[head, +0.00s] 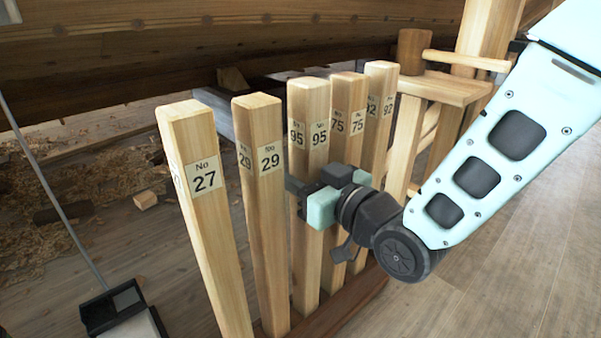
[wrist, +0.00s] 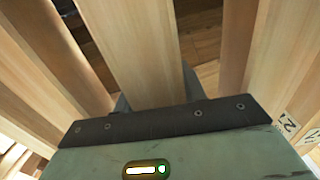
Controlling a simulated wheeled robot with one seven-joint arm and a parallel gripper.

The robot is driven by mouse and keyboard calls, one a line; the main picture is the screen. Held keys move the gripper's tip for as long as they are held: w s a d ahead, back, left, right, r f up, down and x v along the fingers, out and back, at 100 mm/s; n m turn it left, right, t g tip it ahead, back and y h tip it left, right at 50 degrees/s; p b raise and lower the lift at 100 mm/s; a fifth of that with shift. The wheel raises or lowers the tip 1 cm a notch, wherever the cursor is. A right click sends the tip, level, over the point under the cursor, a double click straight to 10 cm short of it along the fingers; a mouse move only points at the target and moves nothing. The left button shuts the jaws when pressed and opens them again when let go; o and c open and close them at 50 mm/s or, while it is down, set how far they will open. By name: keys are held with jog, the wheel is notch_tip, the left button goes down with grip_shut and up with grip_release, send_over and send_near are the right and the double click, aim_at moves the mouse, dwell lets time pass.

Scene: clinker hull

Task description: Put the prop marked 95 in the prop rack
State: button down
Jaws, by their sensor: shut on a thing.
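The prop marked 95 (head: 310,110) is a pale square wooden post, upright in a row of like posts, between the posts marked 29 and 75. My gripper (head: 312,187) is shut on it at about mid-height, with a dark finger on either side. In the wrist view the held prop (wrist: 135,45) rises between the fingers, with other posts apart on both sides. The prop rack (head: 362,300) is a reddish-brown wooden base under the row. The held prop's foot is close to the rack, but I cannot tell if it is seated.
Posts marked 27 (head: 205,200), 29 (head: 262,190), 75 (head: 350,92) and 92 (head: 382,82) stand close by with narrow gaps. A wooden bench (head: 445,85) is behind at right. The plank floor (head: 490,270) at right is clear. Shavings (head: 110,190) lie at left.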

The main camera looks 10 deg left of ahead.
jog(key=c, duration=0.7)
grip_release()
jog(key=shift+c, duration=0.2)
jog(key=shift+f, duration=0.1)
jog(key=p+v, duration=1.7)
jog(key=p, duration=0.5)
jog(key=shift+s+d, duration=0.15)
